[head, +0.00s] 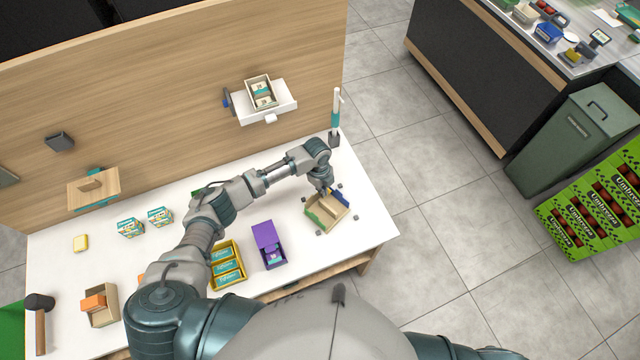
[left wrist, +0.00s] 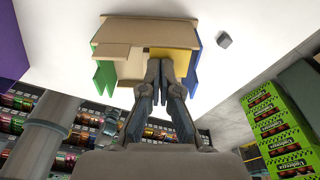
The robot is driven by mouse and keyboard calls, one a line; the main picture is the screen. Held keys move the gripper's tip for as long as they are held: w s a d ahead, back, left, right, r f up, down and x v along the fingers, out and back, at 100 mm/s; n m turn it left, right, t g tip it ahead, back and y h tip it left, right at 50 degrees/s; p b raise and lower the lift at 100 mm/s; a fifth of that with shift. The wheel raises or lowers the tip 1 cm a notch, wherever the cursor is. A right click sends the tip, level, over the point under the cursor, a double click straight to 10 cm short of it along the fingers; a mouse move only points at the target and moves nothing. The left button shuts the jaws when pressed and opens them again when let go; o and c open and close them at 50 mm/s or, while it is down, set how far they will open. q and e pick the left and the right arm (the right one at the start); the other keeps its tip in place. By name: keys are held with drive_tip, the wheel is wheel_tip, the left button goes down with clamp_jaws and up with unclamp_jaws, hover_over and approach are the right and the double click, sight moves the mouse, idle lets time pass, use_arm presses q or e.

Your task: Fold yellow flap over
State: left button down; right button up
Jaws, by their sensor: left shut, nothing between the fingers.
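A small cardboard box (head: 322,218) with coloured flaps stands at the right end of the white counter. In the left wrist view the box (left wrist: 135,30) shows a yellow flap (left wrist: 175,60), a blue flap (left wrist: 193,70) at the right, and green flaps (left wrist: 104,76) at the left. The blue flap (head: 341,198) also shows in the head view, sticking outward. My left gripper (head: 328,191) is at the box's far edge. In the left wrist view its fingertips (left wrist: 160,66) are together and empty, over the yellow flap's edge; contact is unclear. My right gripper is not in view.
A purple box (head: 266,240) and a yellow tray (head: 240,280) of packets stand left of the box. A teal-and-white upright tool (head: 336,118) stands behind it. Small grey blocks lie around the box. The counter's right edge is close.

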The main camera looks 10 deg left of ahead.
use_arm(q)
drive_tip(key=shift+a+r+p, duration=0.15)
drive_tip(key=shift+r+p, duration=0.4)
drive_tip(key=shift+a+r+p, duration=0.15)
drive_tip(key=shift+r+p, duration=0.35)
drive_tip(key=shift+r, duration=0.05)
wheel_tip(320, 180, up, 3)
drive_tip(key=shift+w+p, duration=0.15)
drive_tip(key=shift+p, duration=1.1)
drive_tip(key=shift+r, duration=0.85)
drive_tip(key=shift+a, duration=0.1)
